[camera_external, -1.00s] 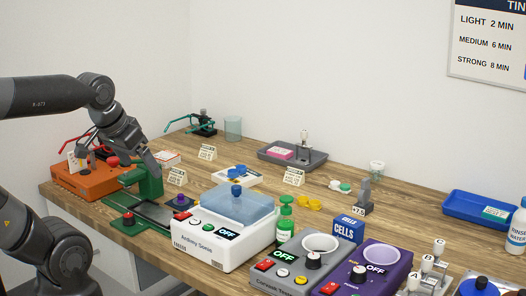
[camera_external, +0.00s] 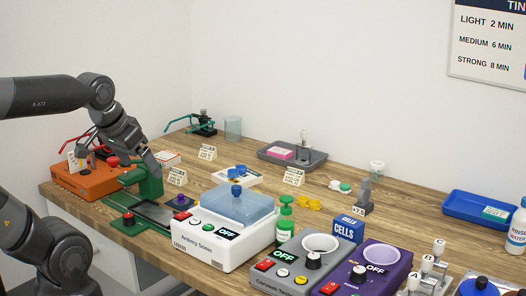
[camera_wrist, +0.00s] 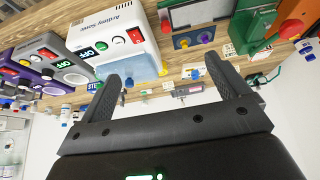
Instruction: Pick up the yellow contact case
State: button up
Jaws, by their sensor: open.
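The yellow contact case (camera_external: 309,203) lies on the wooden table in the external view, right of the green bottle (camera_external: 285,216) and left of the blue CELLS box (camera_external: 348,228). My gripper (camera_external: 151,165) is far to its left, above the green device (camera_external: 147,184). In the wrist view my gripper (camera_wrist: 163,70) has its two fingers spread apart with nothing held between them. I cannot make out the yellow case for certain in the wrist view.
The white Ardiney Sonic machine (camera_external: 208,243) with a blue lid stands between my gripper and the case. A white-and-green case (camera_external: 340,186) and a grey stand (camera_external: 364,197) are near the case. A grey tray (camera_external: 292,158) lies behind. A blue tray (camera_external: 478,208) is at right.

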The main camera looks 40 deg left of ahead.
jog(key=w+d+r+g, duration=0.15)
jog(key=w+r, duration=0.35)
jog(key=w, duration=0.5)
jog(key=g, duration=0.4)
send_over(309, 203)
jog(key=w, duration=0.2)
notch_tip(309, 203, down, 15)
jog(key=f, duration=0.5)
jog(key=shift+a+f, duration=0.25)
jog(key=shift+a, duration=0.15)
jog(key=shift+s+f, duration=0.2)
jog(key=shift+f, duration=1.15)
jog(key=shift+s+f, duration=0.2)
jog(key=shift+f, duration=1.15)
jog(key=shift+c, duration=0.4)
jog(key=c, duration=1)
